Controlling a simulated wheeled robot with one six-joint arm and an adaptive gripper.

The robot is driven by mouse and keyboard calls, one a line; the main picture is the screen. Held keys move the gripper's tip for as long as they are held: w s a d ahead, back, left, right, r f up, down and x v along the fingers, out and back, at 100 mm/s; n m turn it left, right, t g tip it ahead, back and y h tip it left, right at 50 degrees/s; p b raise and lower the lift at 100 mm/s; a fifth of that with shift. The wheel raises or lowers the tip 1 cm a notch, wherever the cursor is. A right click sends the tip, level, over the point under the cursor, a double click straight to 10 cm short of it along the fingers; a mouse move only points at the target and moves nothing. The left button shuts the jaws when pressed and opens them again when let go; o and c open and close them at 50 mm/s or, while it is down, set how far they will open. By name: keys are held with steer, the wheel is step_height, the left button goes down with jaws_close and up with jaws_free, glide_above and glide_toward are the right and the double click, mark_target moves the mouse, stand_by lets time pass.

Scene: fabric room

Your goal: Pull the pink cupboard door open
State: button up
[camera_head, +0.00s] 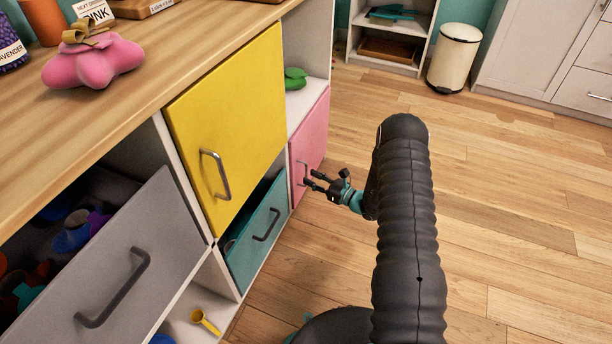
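The pink cupboard door (313,132) is at the far end of the cabinet, right of the yellow door. It looks shut, flush with the cabinet front. Its grey handle (304,165) is a small upright bar near the door's left edge. My gripper (309,180) is just in front of the handle's lower part, with its two dark fingers apart and pointing left at the door. I cannot tell whether the fingers touch the handle or stand on either side of it. The gripper looks open and holds nothing that I can see.
The yellow door (232,125) looks shut. The teal drawer (262,232) below it is partly out, and the grey drawer (125,265) at the left front is pulled out. A cream bin (453,60) stands at the back. The wooden floor (510,190) to the right is clear.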

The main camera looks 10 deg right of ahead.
mark_target(306, 175)
steer(key=shift+x, duration=1.6)
jaws_close()
